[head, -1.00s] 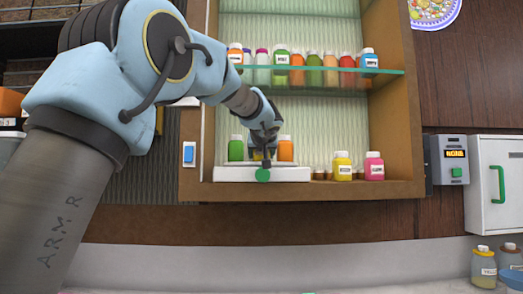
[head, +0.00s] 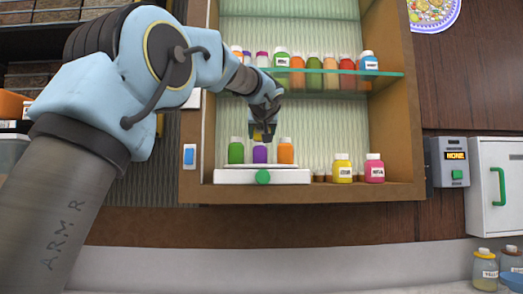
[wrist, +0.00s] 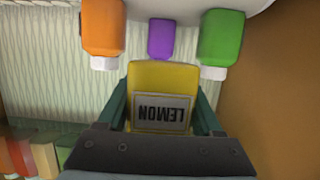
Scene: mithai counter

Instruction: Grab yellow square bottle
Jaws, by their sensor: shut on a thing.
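A yellow square bottle labelled LEMON (wrist: 160,80) is between the two fingers of my gripper (wrist: 160,112), which is shut on it. The label appears upside down in the wrist view. In the head view my gripper (head: 263,135) holds it above the white platform, in front of the cabinet's back panel, and mostly hides it. Another yellow bottle (head: 342,168) stands on the lower shelf to the right, beside a pink bottle (head: 374,168).
A green bottle (head: 236,151), a purple bottle (head: 260,154) and an orange bottle (head: 286,151) stand on the white platform (head: 225,177) below my gripper. A glass shelf (head: 330,72) with several bottles lies above. The cabinet's right wall (head: 393,120) bounds the space.

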